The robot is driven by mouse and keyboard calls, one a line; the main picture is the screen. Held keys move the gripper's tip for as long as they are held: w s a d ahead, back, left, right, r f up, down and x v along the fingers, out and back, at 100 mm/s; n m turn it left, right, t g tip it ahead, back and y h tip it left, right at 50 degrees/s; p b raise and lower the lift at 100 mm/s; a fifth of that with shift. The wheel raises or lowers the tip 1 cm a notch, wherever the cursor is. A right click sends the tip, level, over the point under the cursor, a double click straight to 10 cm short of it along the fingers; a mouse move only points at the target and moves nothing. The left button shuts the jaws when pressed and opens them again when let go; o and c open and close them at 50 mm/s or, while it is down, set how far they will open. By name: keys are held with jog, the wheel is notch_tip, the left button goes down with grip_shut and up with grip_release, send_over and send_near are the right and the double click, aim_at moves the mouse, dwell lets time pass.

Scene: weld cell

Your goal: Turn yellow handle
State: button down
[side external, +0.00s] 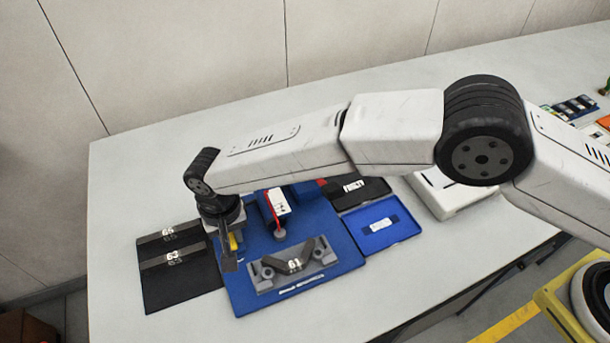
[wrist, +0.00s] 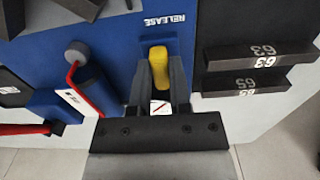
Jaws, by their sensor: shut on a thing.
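The yellow handle (wrist: 159,68) shows in the wrist view between my gripper's fingers, below the word RELEASE on the blue plate (wrist: 115,40). In the side view only a little of the handle (side external: 234,242) shows beside my gripper (side external: 228,255), on the left part of the blue plate. My gripper (wrist: 159,80) is shut on the handle, with one dark finger on each side of it. The lower part of the handle and its mount are hidden by the fingers.
A grey fixture holding a dark part marked 61 (side external: 294,264) sits at the plate's front. A red-and-blue device (side external: 277,205) stands behind it. Dark bars marked 65 (side external: 169,235) and 63 (side external: 174,257) lie on a black mat at left. A blue-lined case (side external: 380,228) lies open at right.

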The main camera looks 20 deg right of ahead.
aim_at(232, 238)
dwell(0.3)
jog(key=c, duration=0.6)
grip_release()
jog(key=shift+o, duration=0.2)
jog(key=shift+r, duration=0.1)
jog(key=shift+r, duration=3.85)
